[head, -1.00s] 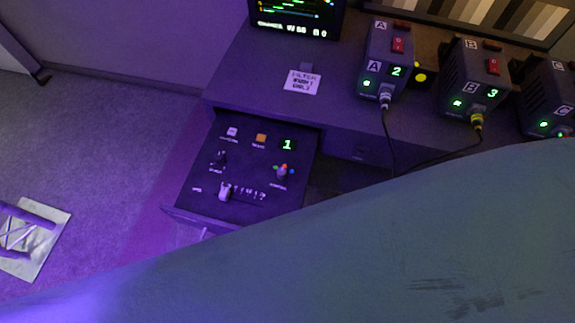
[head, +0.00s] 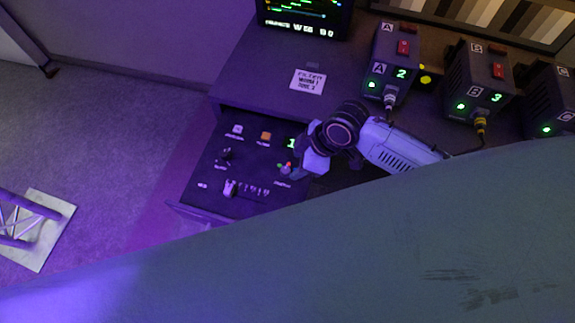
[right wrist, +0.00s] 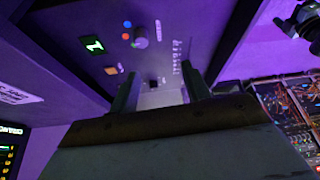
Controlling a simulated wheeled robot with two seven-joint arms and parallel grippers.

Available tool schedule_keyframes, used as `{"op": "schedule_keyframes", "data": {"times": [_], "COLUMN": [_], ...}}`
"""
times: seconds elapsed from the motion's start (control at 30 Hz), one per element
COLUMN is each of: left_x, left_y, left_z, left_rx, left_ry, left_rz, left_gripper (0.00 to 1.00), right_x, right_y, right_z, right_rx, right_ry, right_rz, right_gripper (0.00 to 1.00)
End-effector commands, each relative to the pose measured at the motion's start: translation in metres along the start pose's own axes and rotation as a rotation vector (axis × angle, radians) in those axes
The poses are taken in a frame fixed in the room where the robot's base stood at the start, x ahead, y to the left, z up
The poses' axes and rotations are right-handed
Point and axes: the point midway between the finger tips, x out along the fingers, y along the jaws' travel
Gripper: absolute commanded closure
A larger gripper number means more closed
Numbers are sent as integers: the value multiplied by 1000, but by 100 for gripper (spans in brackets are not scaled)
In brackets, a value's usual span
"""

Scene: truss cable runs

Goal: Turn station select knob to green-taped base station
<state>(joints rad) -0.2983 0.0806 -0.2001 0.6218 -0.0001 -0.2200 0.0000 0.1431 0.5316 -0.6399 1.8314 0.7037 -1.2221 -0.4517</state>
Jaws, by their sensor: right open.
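The station select knob (head: 285,169) is on the dark control panel (head: 215,200), with coloured dots around it. It also shows in the right wrist view (right wrist: 140,42), beyond the fingers. The panel display reads 1. My right gripper (right wrist: 160,88) has its two fingers apart with nothing between them. In the head view it reaches over the panel's right edge, close to the knob. Base station A (head: 393,57) reads 2 and base station B (head: 473,80) reads 3. Station C (head: 550,100) is cut off at the right. I cannot make out green tape. My left gripper is out of view.
A lever (head: 230,188), a small black switch (head: 224,154), a white button (head: 237,129) and an orange button (head: 266,135) share the panel. A paper label (head: 308,81) lies on the desk. Cables run from stations A and B.

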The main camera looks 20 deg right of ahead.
Motion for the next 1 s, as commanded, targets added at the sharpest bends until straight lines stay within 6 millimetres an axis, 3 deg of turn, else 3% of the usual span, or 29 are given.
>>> {"op": "schedule_keyframes", "data": {"times": [0.03,0.1,0.37,0.47,0.8,1.0], "left_x": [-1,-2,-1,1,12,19], "left_y": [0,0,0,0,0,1], "left_z": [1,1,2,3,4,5], "left_rx": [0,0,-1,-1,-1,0], "left_ry": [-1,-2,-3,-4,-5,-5], "left_rz": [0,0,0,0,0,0], "left_gripper": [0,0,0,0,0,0], "right_x": [-7,-12,-16,-5,66,98], "right_y": [15,26,41,40,35,34], "right_z": [1,3,8,9,12,13], "right_rx": [-53,-105,-169,-168,-167,-166], "right_ry": [-14,-27,-43,-42,-42,-41], "right_rz": [-8,-28,-64,-66,-66,-64], "right_gripper": [53,53,53,53,53,53]}}
